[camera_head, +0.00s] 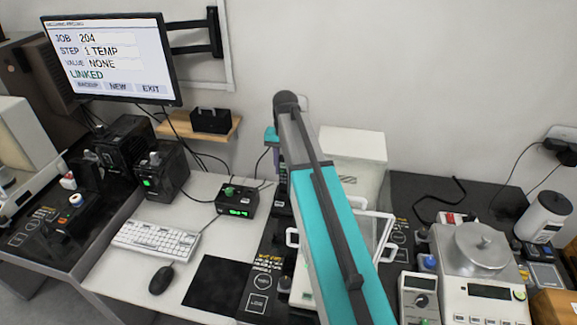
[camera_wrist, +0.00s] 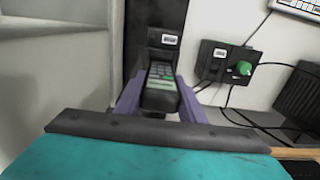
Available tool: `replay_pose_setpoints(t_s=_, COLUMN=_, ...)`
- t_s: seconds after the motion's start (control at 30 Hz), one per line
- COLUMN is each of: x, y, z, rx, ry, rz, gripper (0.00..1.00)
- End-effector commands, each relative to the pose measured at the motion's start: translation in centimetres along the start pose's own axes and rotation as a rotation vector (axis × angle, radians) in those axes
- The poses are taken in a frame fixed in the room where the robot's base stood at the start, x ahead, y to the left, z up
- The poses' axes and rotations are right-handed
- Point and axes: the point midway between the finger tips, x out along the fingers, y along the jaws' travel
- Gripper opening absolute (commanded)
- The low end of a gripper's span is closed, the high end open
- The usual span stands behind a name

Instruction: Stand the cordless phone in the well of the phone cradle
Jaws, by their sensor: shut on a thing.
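In the wrist view my gripper (camera_wrist: 160,88) has its two purple fingers closed on the sides of the cordless phone (camera_wrist: 160,84). The phone is dark, with a grey-green keypad facing the camera. It is held over the black strip of the table. A dark block with a white label (camera_wrist: 165,39) shows just beyond the phone; I cannot tell if it is the phone cradle. The well is not visible. Whether the phone touches anything below is hidden.
A black box with a green knob (camera_head: 238,201) stands near the phone, with loose cables around it. A keyboard (camera_head: 155,241) and mouse (camera_head: 161,280) lie left. A wooden shelf (camera_head: 176,126) hangs on the wall. A white cabinet (camera_head: 352,150) and a balance (camera_head: 473,255) are right.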

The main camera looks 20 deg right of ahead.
Motion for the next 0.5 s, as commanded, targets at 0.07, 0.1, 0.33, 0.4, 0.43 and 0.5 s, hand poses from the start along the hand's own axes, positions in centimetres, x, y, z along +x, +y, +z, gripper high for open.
replay_pose_setpoints(t_s=0.07, x=0.57, y=-0.02, z=0.02, rx=0.0, ry=0.0, rz=0.0, gripper=0.09)
replay_pose_setpoints(t_s=0.1, x=0.7, y=-0.03, z=0.01, rx=0.0, ry=0.0, rz=0.0, gripper=0.09)
replay_pose_setpoints(t_s=0.33, x=1.33, y=-0.06, z=-0.03, rx=-0.001, ry=0.001, rz=0.0, gripper=0.09)
replay_pose_setpoints(t_s=0.4, x=1.39, y=-0.08, z=-0.03, rx=-0.001, ry=0.001, rz=0.0, gripper=0.09)
replay_pose_setpoints(t_s=0.43, x=1.4, y=-0.08, z=-0.03, rx=-0.001, ry=0.001, rz=0.0, gripper=0.09)
replay_pose_setpoints(t_s=0.5, x=1.4, y=-0.09, z=-0.03, rx=-0.001, ry=0.001, rz=0.0, gripper=0.09)
